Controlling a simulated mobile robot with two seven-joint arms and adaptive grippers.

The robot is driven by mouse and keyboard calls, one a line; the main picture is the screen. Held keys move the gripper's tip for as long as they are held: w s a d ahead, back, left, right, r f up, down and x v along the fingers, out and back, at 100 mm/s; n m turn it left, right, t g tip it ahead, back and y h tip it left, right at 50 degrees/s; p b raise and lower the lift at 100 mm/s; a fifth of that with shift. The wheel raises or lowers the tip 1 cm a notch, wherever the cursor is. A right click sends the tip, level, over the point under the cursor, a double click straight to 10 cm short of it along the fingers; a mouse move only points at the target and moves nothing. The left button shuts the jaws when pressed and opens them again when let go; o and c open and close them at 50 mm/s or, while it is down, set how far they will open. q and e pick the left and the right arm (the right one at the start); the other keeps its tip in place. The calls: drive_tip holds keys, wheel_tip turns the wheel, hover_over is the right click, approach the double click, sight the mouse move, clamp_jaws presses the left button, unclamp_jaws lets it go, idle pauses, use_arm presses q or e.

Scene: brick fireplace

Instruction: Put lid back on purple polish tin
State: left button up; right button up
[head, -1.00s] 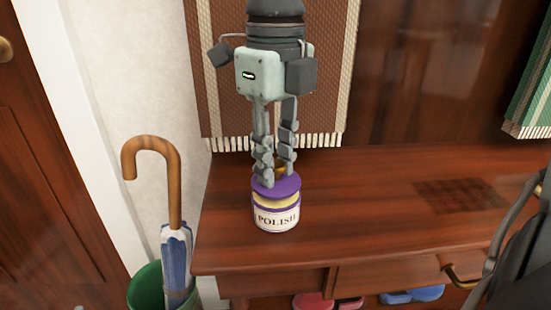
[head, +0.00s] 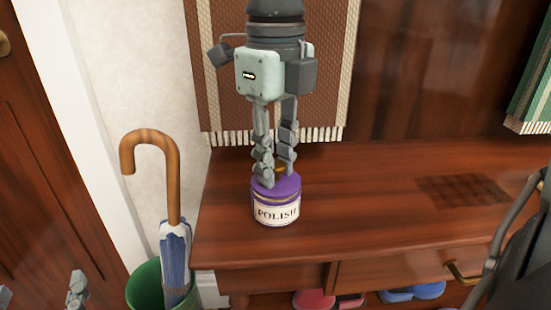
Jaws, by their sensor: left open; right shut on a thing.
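The purple polish tin (head: 277,211) stands upright on the wooden bench, its POLISH label facing me. Its purple lid (head: 288,187) sits level on top, with only a thin gold line between lid and label. My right gripper (head: 274,178) points down from above, shut on the lid, with its fingertips around the small gold-brown knob. The fingers partly hide the knob and the far side of the lid. My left gripper (head: 42,293) shows only its fingertips at the bottom left, apart and empty, away from the tin.
The bench top (head: 370,210) is clear to the right, except for a dark woven patch (head: 462,191). A wooden-handled umbrella (head: 174,220) stands in a green bin (head: 148,287) to the left. A brown hanging (head: 330,60) is behind. Shoes (head: 420,291) lie below.

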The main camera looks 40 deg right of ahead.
drive_tip(key=shift+f+b, duration=0.15)
drive_tip(key=shift+b, duration=0.8)
idle(2.1)
idle(0.4)
drive_tip(key=o, duration=1.6)
drive_tip(key=shift+c, duration=0.2)
drive_tip(key=shift+r+p, duration=2.35)
drive_tip(key=shift+r, duration=1.2)
drive_tip(key=shift+c, duration=0.2)
clamp_jaws()
